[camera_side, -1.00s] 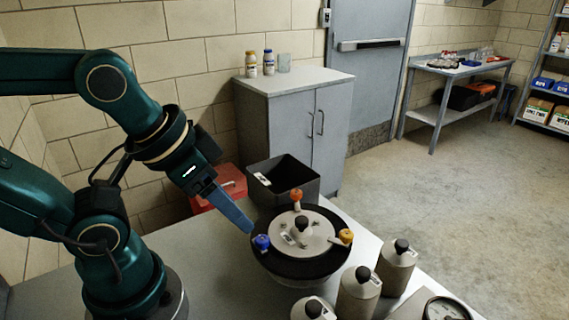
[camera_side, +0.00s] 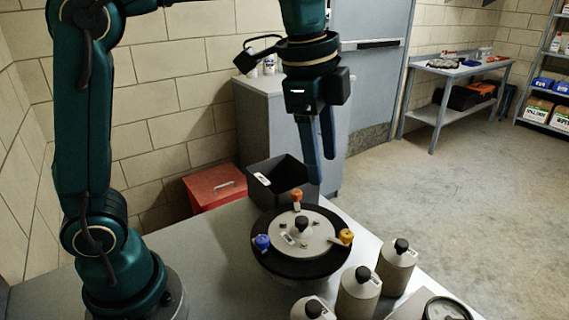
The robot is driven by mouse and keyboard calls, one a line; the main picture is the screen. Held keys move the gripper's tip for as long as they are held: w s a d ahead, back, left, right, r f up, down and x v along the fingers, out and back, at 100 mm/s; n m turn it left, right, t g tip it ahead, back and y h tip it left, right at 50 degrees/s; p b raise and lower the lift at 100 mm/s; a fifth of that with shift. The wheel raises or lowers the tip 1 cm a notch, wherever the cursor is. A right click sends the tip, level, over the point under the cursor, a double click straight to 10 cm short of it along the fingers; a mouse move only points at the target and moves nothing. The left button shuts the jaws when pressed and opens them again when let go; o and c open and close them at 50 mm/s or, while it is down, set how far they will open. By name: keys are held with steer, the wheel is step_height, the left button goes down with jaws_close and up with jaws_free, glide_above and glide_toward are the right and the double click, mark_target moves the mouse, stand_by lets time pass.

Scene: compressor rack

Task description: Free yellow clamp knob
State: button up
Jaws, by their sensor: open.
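The yellow clamp knob (camera_side: 346,236) sits at the right edge of a round lid (camera_side: 318,232) on a dark-rimmed vessel (camera_side: 290,268). An orange knob (camera_side: 296,195) is at the lid's back and a blue knob (camera_side: 262,242) at its left. A black-topped knob (camera_side: 302,224) stands in the lid's middle. My gripper (camera_side: 322,168) hangs above and behind the lid, fingers pointing down. Its blue fingers are apart with nothing between them. It does not touch the yellow knob, which is lower and to the right.
Several black-capped grey bottles (camera_side: 396,266) stand in front and right of the vessel, with a gauge (camera_side: 445,310) nearby. A black bin (camera_side: 272,184) and a red box (camera_side: 214,186) are behind. The bench's left part (camera_side: 210,255) is clear.

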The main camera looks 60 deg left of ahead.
steer(key=m+g, duration=0.2)
glide_toward(347, 233)
steer(key=shift+w+a+f, duration=0.1)
steer(key=shift+a, duration=0.25)
steer(key=f, duration=0.3)
steer(key=shift+d, duration=0.4)
steer(key=shift+f, duration=2.45)
jaws_close()
